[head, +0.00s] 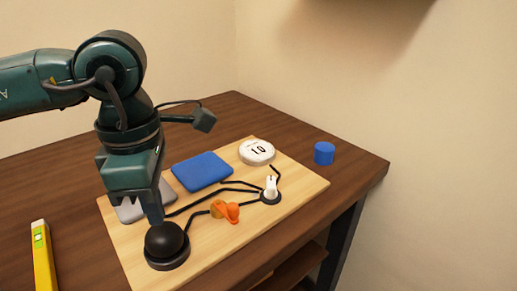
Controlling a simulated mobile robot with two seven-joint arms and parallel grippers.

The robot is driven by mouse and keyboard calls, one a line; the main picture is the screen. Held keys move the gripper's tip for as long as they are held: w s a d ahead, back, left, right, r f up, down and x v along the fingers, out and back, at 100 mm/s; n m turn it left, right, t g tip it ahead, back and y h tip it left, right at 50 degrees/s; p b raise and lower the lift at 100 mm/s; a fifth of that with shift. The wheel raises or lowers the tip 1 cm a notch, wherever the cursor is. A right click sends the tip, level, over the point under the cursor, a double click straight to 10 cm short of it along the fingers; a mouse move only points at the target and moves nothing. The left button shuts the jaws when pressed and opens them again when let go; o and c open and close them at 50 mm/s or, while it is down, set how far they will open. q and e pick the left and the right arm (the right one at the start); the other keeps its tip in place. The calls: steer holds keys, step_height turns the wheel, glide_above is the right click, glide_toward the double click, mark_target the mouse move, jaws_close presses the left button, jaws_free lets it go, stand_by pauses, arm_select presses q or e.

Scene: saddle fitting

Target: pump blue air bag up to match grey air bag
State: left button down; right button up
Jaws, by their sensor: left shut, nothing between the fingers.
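The blue air bag (202,171) lies flat on the wooden board (250,225). The grey air bag (130,210) lies to its left and is partly hidden behind my left gripper (156,220). My left gripper is shut and points down, with its fingertips at the top of the black pump bulb (165,243). I cannot tell whether they press on the bulb. A round white gauge (257,150) with dark figures, apparently "10" or "1.0", is at the board's back. A white knob (270,186) and an orange valve (226,211) sit along the black hoses. My right gripper is out of view.
A blue cylinder (324,153) stands on the brown table (350,172), right of the board. A yellow spirit level (43,258) lies at the front left. The table's right edge drops off past the cylinder. The table's back right is clear.

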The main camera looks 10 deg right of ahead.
arm_select(q)
steer(key=shift+r+p, duration=1.6)
steer(key=shift+r, duration=0.95)
steer(key=shift+f, duration=0.1)
